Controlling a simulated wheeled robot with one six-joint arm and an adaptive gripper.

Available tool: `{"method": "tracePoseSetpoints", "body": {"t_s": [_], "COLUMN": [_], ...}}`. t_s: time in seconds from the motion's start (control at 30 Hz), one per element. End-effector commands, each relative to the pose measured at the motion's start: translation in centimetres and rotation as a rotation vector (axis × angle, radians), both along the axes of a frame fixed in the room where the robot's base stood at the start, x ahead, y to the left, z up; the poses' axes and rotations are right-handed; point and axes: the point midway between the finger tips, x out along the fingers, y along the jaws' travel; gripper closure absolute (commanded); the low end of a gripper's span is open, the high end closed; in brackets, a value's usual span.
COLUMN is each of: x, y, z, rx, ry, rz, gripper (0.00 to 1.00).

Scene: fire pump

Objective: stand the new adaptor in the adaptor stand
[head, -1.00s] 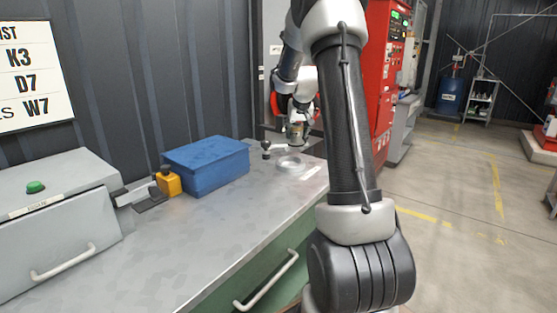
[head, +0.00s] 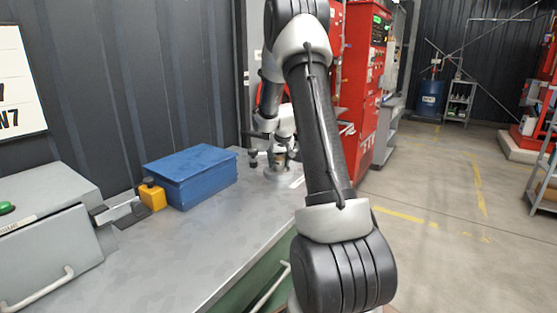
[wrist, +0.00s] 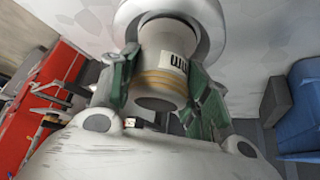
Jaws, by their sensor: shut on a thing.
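My gripper (head: 279,158) is low over the far end of the grey bench in the head view. In the wrist view its green fingers (wrist: 163,85) are shut on the new adaptor (wrist: 162,75), a pale cylinder with a black-and-white label and a tan ringed end. The adaptor stand, a round pale ring, shows around the adaptor's far end in the wrist view (wrist: 213,22) and just under the gripper in the head view (head: 277,175). I cannot tell whether the adaptor rests fully in it.
A blue box (head: 190,176) and a yellow block (head: 152,196) stand on the bench to the left, with a grey case (head: 50,240) nearer. A small black-topped post (head: 252,158) is beside the gripper. A red cabinet (head: 366,90) stands beyond. The bench front is clear.

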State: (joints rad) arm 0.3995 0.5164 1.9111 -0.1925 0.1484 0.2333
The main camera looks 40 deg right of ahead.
Motion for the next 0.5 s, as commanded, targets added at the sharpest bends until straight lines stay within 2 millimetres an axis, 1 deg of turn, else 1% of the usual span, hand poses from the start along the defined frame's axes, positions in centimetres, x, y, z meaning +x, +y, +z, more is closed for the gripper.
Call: {"method": "tracePoseSetpoints", "body": {"t_s": [0.17, 0.3, 0.33, 0.4, 0.43, 0.5], "x": [0.07, 0.05, 0.03, 0.04, 0.04, 0.04], "y": [-0.04, -0.03, -0.03, -0.03, -0.03, -0.03], "z": [0.17, -0.16, -0.15, -0.13, -0.13, -0.13], "rx": [-0.001, -0.001, 0.000, 0.000, -0.001, -0.001], "ry": [-0.003, -0.002, -0.001, -0.002, -0.002, -0.002], "rz": [0.000, 0.000, -0.001, -0.001, 0.000, 0.000], "gripper": [0.86, 0.86, 0.47, 0.35, 0.32, 0.32]}}
